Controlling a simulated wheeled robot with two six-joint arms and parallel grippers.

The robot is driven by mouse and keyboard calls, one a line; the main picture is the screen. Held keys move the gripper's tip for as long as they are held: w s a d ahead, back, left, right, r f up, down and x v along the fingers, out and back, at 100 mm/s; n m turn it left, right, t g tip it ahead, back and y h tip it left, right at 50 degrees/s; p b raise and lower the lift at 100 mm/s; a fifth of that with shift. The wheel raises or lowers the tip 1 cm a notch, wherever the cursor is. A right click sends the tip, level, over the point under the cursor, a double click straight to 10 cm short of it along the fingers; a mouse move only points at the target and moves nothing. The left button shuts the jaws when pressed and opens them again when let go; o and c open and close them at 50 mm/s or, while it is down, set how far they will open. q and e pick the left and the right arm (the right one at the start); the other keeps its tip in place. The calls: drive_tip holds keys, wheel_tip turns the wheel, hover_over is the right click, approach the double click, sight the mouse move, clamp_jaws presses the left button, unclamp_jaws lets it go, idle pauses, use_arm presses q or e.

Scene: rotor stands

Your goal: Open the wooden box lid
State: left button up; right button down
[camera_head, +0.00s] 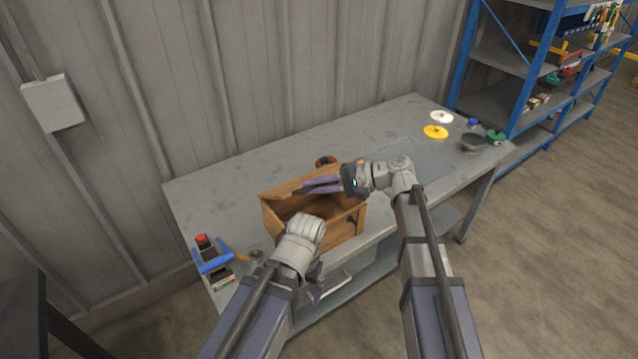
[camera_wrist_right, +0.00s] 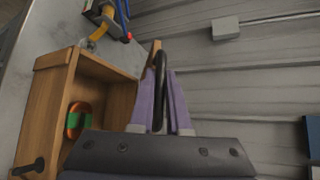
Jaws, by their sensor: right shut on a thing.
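The wooden box (camera_head: 345,228) stands on the grey workbench, and I see into its open top. Its lid (camera_head: 290,188) is raised and tilted up at the back. My right gripper (camera_head: 312,187) reaches in from the right above the box. In the right wrist view its purple fingers (camera_wrist_right: 163,105) are shut on a dark curved handle (camera_wrist_right: 159,85), with a bit of wood behind it. An orange and green thing (camera_wrist_right: 77,120) lies inside the box. My left gripper (camera_head: 317,284) is low in front of the box, mostly hidden by its own wrist.
The workbench (camera_head: 240,187) has free room at the back left. A blue tool with a red knob (camera_head: 202,241) is at the left end. A white disc (camera_head: 441,117), a yellow disc (camera_head: 435,132) and a dark bowl (camera_head: 473,142) are at the right. A blue shelf (camera_head: 505,90) stands beyond.

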drive_tip(key=w+a+r+m+g+h+p, duration=0.3)
drive_tip(key=w+a+r+p, duration=0.6)
drive_tip(key=w+p, duration=0.5)
drive_tip(key=shift+a+r+h, duration=0.4)
drive_tip(key=shift+a, duration=0.15)
drive_tip(key=c, duration=0.9)
unclamp_jaws()
